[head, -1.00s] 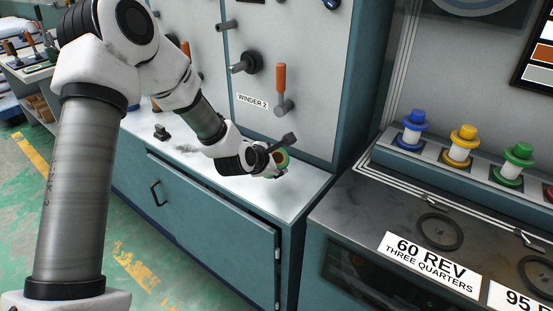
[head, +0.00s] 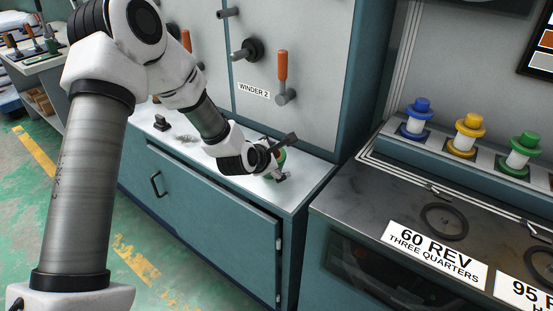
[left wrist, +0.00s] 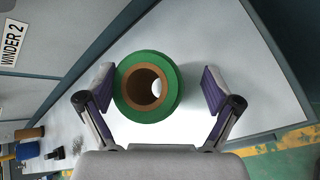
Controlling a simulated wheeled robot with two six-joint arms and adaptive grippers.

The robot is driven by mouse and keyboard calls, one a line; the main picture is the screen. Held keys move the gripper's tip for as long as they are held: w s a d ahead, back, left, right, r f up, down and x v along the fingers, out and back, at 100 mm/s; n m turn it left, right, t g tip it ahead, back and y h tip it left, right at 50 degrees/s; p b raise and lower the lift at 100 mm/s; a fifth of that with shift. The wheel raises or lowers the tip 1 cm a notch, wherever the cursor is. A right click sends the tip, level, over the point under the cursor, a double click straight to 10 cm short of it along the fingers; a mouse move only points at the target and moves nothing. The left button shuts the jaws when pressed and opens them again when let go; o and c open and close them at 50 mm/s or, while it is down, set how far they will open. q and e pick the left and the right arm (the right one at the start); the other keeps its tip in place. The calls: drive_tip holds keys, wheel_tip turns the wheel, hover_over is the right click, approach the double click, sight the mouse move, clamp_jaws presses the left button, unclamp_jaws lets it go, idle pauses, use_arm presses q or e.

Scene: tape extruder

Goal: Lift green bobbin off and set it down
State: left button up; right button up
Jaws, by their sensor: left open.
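The green bobbin (left wrist: 172,84) has a brown core with an open hole. In the left wrist view it is between the two fingers of my left gripper (left wrist: 158,92), nearer the left finger, with a clear gap to the right finger. My left gripper is open. In the head view the gripper (head: 278,158) is over the white worktop below the WINDER 2 label, and only a sliver of green bobbin (head: 281,156) shows behind it. I cannot tell whether the bobbin touches the worktop. My right gripper is not in view.
The white worktop (head: 310,172) is bare around the gripper. The winder panel with an orange-handled crank (head: 282,68) stands behind. Blue (head: 415,118), yellow (head: 466,134) and green (head: 522,153) spools stand on the bench at right. A small dark fitting (head: 160,122) sits left on the worktop.

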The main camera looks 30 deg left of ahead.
use_arm(q)
drive_tip(key=v, duration=1.2)
